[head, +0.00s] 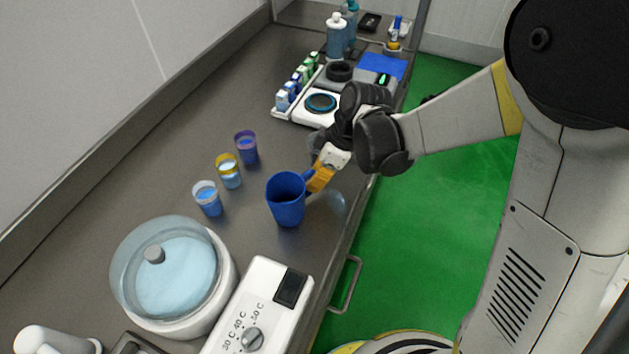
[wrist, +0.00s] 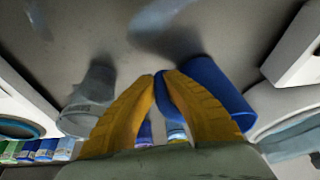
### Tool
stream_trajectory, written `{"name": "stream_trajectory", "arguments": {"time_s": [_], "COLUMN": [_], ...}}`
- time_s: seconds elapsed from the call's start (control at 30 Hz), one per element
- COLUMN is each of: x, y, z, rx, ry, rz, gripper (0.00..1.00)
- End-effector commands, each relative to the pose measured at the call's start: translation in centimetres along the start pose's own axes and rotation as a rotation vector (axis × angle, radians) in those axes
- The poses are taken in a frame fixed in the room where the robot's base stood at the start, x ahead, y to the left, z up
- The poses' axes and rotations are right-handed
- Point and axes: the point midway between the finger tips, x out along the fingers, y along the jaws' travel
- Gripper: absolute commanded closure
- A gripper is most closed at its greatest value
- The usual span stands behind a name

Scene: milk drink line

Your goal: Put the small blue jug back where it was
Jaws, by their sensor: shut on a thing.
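The small blue jug (head: 286,202) is upright over the near part of the counter, its open top facing up. It also shows in the wrist view (wrist: 218,90), at the right of my fingers. My gripper (head: 318,178) has its yellow fingers closed at the jug's handle side, and they also show in the wrist view (wrist: 163,82). The fingers hide most of the handle. I cannot tell whether the jug's base touches the counter.
Three small cups, white-rimmed (head: 207,198), yellow-rimmed (head: 229,171) and purple-rimmed (head: 246,148), stand left of the jug. A grey vessel (wrist: 90,100) stands left of my fingers. A lidded round bath (head: 170,275) and a dial box (head: 262,305) are nearer. A scale (head: 318,109) is farther back.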

Motion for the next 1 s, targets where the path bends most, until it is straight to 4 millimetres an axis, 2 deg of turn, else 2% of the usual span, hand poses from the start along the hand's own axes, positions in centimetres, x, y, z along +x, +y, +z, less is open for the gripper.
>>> {"name": "stream_trajectory", "arguments": {"time_s": [0.17,0.2,0.27,0.63,0.77,1.0], "x": [0.3,0.4,0.3,-0.2,-2.2,-7.9], "y": [0.0,0.0,0.0,0.0,0.0,0.0], "z": [0.1,0.1,0.1,-0.1,-0.1,-0.1], "rx": [0.000,0.000,0.000,0.000,0.001,0.002], "ry": [0.000,0.000,0.000,0.000,0.000,0.000], "rz": [0.000,0.000,0.000,0.000,0.001,0.000], "gripper": [1.00,0.86,0.71,0.71,0.71,0.71]}}
